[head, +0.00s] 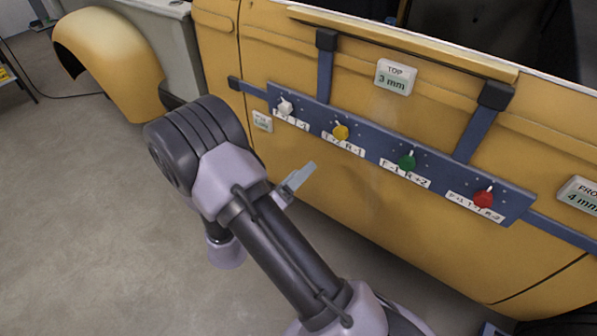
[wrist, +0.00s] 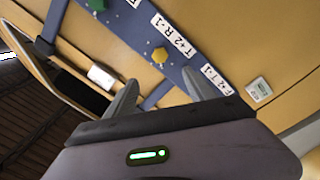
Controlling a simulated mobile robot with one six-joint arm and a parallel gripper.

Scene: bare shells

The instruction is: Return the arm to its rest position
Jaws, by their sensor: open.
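My arm reaches up from the bottom of the head view and bends at a dark elbow, in front of a yellow car door (head: 360,225). A grey finger of my gripper (head: 297,183) shows beside the forearm; the rest is hidden behind the arm. In the wrist view my gripper (wrist: 160,77) has its two fingers spread apart with nothing between them. Beyond them are the blue bar (wrist: 185,50) and a yellow knob (wrist: 159,55). The fingers appear apart from the knob.
The blue bar (head: 375,152) on the door carries white (head: 285,107), yellow (head: 341,132), green (head: 407,161) and red (head: 484,198) knobs with labels. A display reading TOP 3 mm (head: 395,77) is above. A yellow fender (head: 110,60) stands left. Floor (head: 80,220) at left is clear.

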